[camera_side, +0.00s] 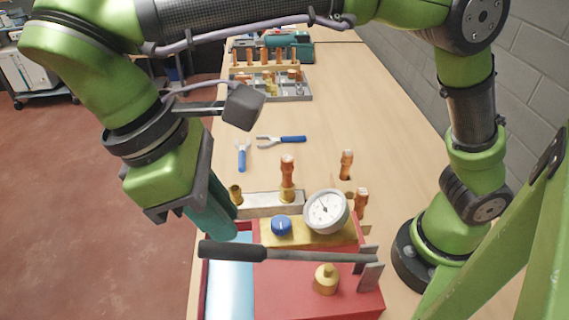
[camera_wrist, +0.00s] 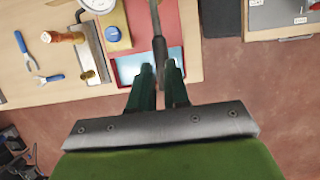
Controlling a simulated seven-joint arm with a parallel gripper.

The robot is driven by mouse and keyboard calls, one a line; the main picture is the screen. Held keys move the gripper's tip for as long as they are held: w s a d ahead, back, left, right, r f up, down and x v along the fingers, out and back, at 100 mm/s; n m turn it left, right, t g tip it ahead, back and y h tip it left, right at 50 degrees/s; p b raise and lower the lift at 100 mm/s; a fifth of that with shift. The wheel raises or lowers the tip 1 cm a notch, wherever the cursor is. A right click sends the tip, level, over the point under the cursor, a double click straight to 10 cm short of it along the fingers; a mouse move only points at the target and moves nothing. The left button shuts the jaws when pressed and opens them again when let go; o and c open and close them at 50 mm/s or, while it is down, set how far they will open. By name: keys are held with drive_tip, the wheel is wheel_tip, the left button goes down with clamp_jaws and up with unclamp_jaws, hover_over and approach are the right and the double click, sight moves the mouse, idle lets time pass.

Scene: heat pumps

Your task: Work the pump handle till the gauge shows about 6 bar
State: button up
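The pump handle (camera_side: 310,255) is a metal lever with a black grip. It lies roughly level across the red pump box (camera_side: 345,292). The round white gauge (camera_side: 325,211) stands on a brass block behind it. Its needle points up and slightly left; the numbers are too small to read. My gripper (camera_side: 222,232) points down at the grip's free end. In the wrist view, the grip (camera_wrist: 159,48) runs between the two green fingers (camera_wrist: 160,72), which stand apart with small gaps beside it. Whether they touch the grip is hard to tell.
A blue knob (camera_side: 281,225) sits beside the gauge, and a pale blue water tray (camera_side: 230,285) lies under the grip. Copper fittings (camera_side: 287,172) stand upright behind. Blue-handled pliers (camera_side: 285,140) lie farther back, before a grey parts tray (camera_side: 290,90). The middle of the table is mostly clear.

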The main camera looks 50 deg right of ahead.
sight(231, 246)
drive_tip(key=shift+f, duration=0.1)
idle(0.3)
drive_tip(key=shift+f, duration=2.2)
drive_tip(key=shift+f, duration=3.7)
drive_tip(key=shift+r, duration=0.1)
wheel_tip(231, 246, up, 12)
drive_tip(key=shift+f, duration=0.1)
drive_tip(key=shift+f, duration=0.1)
